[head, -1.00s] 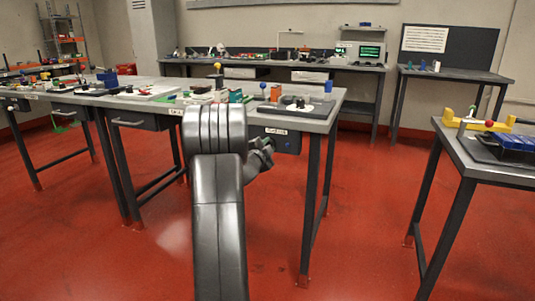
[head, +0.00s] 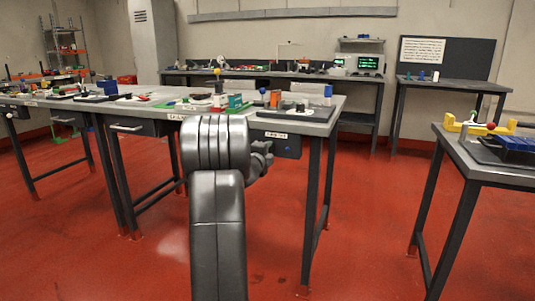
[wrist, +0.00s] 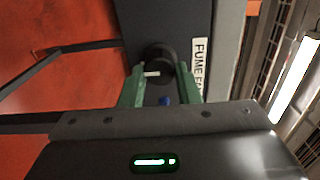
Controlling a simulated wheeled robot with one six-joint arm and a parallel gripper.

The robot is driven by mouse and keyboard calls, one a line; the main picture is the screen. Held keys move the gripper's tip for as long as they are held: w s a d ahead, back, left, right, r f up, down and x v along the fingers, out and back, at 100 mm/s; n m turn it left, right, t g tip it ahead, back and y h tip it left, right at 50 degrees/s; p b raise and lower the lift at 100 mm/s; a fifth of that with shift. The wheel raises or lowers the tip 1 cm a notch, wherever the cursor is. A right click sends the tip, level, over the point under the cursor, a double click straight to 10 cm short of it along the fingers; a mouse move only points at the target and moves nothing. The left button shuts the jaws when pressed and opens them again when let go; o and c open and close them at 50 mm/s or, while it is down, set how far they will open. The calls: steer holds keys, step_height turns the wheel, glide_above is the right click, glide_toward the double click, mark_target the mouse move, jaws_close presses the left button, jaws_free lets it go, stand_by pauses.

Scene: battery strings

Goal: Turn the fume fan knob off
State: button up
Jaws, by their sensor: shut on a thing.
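The fume fan knob (wrist: 158,56) is a round black knob with a white pointer mark, on the dark box under the bench top. In the wrist view the pointer lies roughly crosswise. My gripper (wrist: 159,70) has its two green fingers on either side of the knob, shut on it. A partly hidden label (wrist: 198,68) beginning "FUME F" is beside the knob. A small blue part (wrist: 165,100) shows between the fingers. In the head view my gripper (head: 262,158) is at the front of the box (head: 286,146), and the knob is hidden there.
The bench top (head: 325,112) above the box holds several small parts. A bench leg (head: 312,205) stands just right of my arm. Another table (head: 500,175) with a yellow fixture (head: 458,125) is at the right. Red floor between them is clear.

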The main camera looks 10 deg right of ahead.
stand_by(0.3)
steer(key=o, duration=1)
steer(key=shift+c, duration=0.2)
steer(key=p+v, duration=0.1)
steer(key=v, duration=1.2)
steer(key=shift+s+a+p, duration=0.25)
steer(key=shift+s+p, duration=0.1)
steer(key=b+x, duration=0.1)
steer(key=x, duration=1.3)
steer(key=shift+b, duration=0.35)
steer(key=shift+s+a, duration=0.1)
steer(key=shift+s, duration=0.05)
